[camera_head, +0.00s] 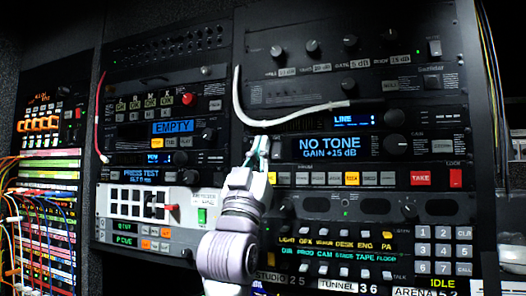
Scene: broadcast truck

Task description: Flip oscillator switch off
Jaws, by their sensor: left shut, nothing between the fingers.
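My left gripper (258,149) is shut, its fingertips at the left end of the unit whose display (329,146) reads "NO TONE GAIN +15 dB". A small light switch (277,149) sits just right of the fingertips. I cannot tell whether they touch it or which way it is set. My left forearm comes up from the bottom and covers part of the panels below. My right gripper is not in view.
A white cable (290,119) hangs in a loop just above the gripper. A red cable (99,120) hangs at the left rack. Knobs (397,144) stick out at right. Colored patch cables (30,210) crowd the far left.

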